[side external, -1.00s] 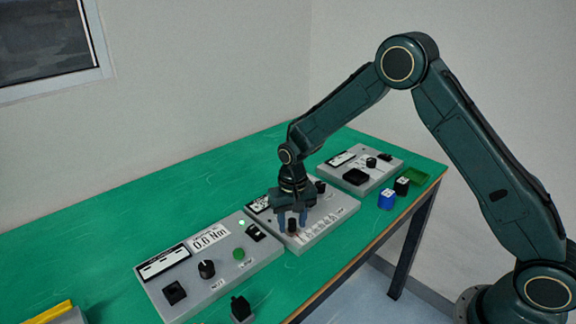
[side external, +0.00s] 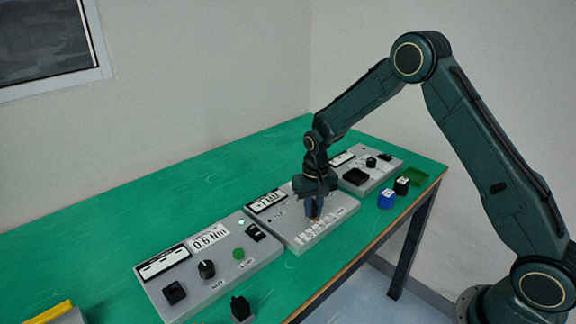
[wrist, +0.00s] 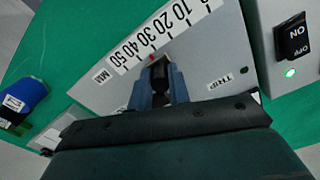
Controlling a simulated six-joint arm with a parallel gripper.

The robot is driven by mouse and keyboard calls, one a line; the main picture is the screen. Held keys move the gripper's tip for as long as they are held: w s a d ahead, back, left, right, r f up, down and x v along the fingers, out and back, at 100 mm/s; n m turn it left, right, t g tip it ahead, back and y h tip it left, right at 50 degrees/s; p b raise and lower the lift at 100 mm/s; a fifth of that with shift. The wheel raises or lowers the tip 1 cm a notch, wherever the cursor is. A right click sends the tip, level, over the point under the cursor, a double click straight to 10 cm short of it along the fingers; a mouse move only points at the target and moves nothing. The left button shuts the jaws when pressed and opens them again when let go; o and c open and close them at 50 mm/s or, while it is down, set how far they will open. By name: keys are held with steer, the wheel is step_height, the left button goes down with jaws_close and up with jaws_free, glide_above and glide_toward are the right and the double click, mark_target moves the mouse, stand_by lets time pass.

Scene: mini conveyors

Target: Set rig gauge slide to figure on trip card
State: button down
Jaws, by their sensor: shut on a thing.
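The rig gauge is the grey middle panel (side external: 325,232) with a printed millimetre scale, 10 to 50, that also shows in the wrist view (wrist: 165,35). My gripper (side external: 314,212) is shut on the dark slide knob (wrist: 158,74), between its blue fingers. A red pointer (wrist: 152,58) shows just ahead of the fingers, near the high end of the scale, around 40; the exact mark is unclear. A black-edged white card (side external: 265,202) stands at the panel's back; its figure is too small to read surely. A TRIP label (wrist: 221,82) is on the panel.
A left panel (side external: 215,268) with a dial, buttons and a torque readout adjoins. A right panel (side external: 368,170) stands beyond my gripper. A blue block (side external: 386,200), a black block (side external: 402,188) and a green tray (side external: 421,179) sit near the right edge. The green table behind is clear.

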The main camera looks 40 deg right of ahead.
steer(key=shift+d, duration=0.75)
steer(key=c, duration=1.3)
jaws_free()
step_height(320, 180, up, 14)
steer(key=shift+f, duration=0.1)
